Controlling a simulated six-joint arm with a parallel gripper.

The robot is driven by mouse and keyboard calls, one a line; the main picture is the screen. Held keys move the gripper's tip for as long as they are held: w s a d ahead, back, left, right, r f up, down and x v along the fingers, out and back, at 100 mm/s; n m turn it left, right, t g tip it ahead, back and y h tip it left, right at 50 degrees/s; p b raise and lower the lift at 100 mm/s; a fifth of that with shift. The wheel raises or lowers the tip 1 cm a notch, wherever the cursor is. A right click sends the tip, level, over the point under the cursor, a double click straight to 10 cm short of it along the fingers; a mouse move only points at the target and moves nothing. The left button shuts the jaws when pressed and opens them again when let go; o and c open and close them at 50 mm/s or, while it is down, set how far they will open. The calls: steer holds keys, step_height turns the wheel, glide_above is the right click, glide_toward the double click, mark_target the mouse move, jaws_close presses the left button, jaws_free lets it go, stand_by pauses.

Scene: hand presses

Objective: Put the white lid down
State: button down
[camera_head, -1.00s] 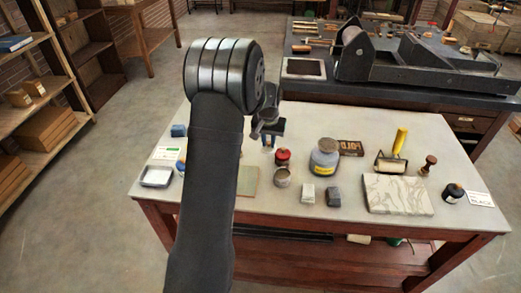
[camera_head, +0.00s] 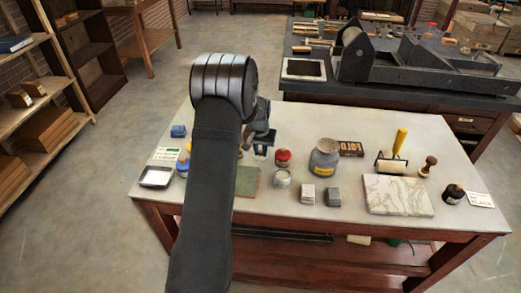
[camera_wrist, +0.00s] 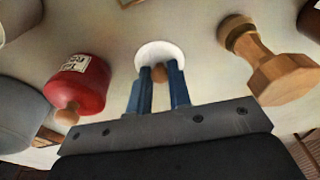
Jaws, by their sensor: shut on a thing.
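In the wrist view, the white lid (camera_wrist: 160,50) is a round white disc with a small wooden knob (camera_wrist: 173,73). My gripper (camera_wrist: 165,78) has blue fingers shut on the knob, with the disc beyond the fingertips. I cannot tell whether the lid touches a surface. In the head view, my gripper (camera_head: 261,151) is low over the table, left of the red-topped jar (camera_head: 283,157). The lid cannot be made out there.
On the table (camera_head: 330,225), a grey jar (camera_head: 325,158), two small blocks and a marble slab (camera_head: 398,194) stand to the right. A metal tray (camera_head: 157,176) and a green mat (camera_head: 247,182) lie left. The wrist view shows a turned wooden piece (camera_wrist: 262,62) close right of the lid.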

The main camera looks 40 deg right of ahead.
mark_target(261, 151)
steer(key=c, duration=1.3)
jaws_free()
steer(key=r, duration=0.8)
steer(key=s+a+r, duration=0.1)
steer(key=r, duration=0.3)
steer(key=shift+r, duration=0.1)
steer(key=f, duration=0.8)
steer(key=w+d+f, duration=0.1)
steer(key=f, duration=0.3)
steer(key=shift+f, duration=0.2)
step_height(261, 151, up, 3)
steer(key=shift+f, duration=0.1)
steer(key=shift+r, duration=0.55)
steer(key=shift+f, duration=0.1)
